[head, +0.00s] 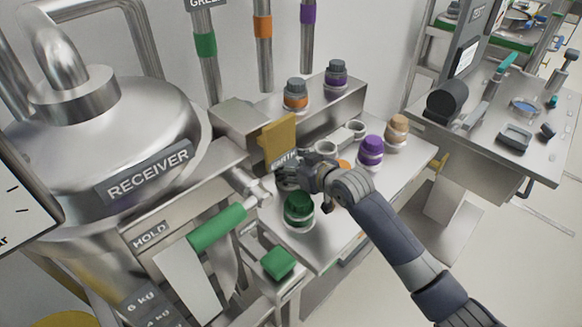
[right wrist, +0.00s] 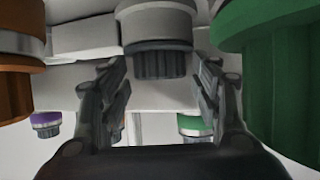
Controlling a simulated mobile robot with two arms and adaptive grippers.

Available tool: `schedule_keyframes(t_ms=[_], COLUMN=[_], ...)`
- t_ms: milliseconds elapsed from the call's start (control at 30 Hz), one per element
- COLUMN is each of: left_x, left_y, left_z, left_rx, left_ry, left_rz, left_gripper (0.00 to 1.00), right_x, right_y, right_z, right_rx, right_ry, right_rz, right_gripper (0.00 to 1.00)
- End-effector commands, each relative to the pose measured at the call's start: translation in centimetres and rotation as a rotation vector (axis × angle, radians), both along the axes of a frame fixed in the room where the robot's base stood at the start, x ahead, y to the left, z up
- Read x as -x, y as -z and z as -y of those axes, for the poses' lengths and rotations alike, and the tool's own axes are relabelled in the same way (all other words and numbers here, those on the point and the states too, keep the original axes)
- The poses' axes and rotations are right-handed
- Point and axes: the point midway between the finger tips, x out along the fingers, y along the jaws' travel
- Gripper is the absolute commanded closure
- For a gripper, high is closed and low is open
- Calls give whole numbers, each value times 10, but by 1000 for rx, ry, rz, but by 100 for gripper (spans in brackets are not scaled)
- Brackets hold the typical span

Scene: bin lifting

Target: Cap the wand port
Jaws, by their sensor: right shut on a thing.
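My right gripper (head: 290,178) is low over the steel bench among the coloured caps. In the right wrist view its two fingers (right wrist: 158,95) stand on either side of a grey cap (right wrist: 160,62) with a dark ribbed end, and it is shut on this cap. In the head view the gripper mostly hides the cap. Two open round ports, a nearer one (head: 326,147) and a farther one (head: 356,129), show behind the gripper. I cannot tell which port is the wand port. My left gripper is not in view.
A green cap (head: 299,211) stands close in front of the gripper; purple (head: 371,151) and tan (head: 397,129) caps stand behind. Orange-ringed (head: 295,95) and purple-ringed (head: 336,76) dark caps sit on the raised block. A green handle (head: 216,228) and the RECEIVER tank (head: 100,130) are left.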

Motion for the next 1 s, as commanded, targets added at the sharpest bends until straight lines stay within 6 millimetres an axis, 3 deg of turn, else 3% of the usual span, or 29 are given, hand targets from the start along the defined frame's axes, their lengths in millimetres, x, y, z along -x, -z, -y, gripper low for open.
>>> schedule_keyframes(t_ms=[500,1000], left_x=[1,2], left_y=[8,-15], left_z=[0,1], left_rx=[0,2], left_ry=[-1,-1], left_rz=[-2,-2], left_gripper=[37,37], right_x=[-1,-1], right_y=[-88,-120], right_z=[0,0], right_rx=[-1,-1], right_ry=[-1,0], right_rz=[5,2], right_gripper=[74,74])
